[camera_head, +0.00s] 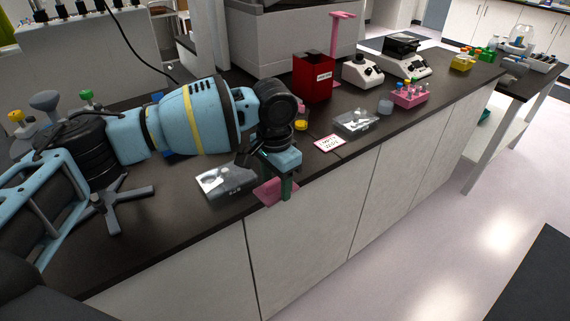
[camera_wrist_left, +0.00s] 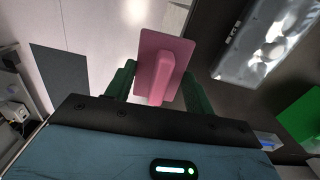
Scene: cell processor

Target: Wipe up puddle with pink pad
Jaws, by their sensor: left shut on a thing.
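My left gripper (camera_head: 284,178) is at the counter's front edge, pointing down, with green fingers. It is shut on the raised handle of the pink pad (camera_head: 272,191). The pad is a flat pink rectangle; in the left wrist view (camera_wrist_left: 165,48) it lies between the fingers (camera_wrist_left: 158,90), partly against the pale floor and partly against the dark counter. I cannot tell whether it touches the counter. I cannot make out a puddle for certain. My right gripper is not in view.
To the right are a labelled card (camera_head: 329,143), another clear packet (camera_head: 357,122), a red bin (camera_head: 313,77) and a pink tube rack (camera_head: 409,96). Free floor lies in front.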

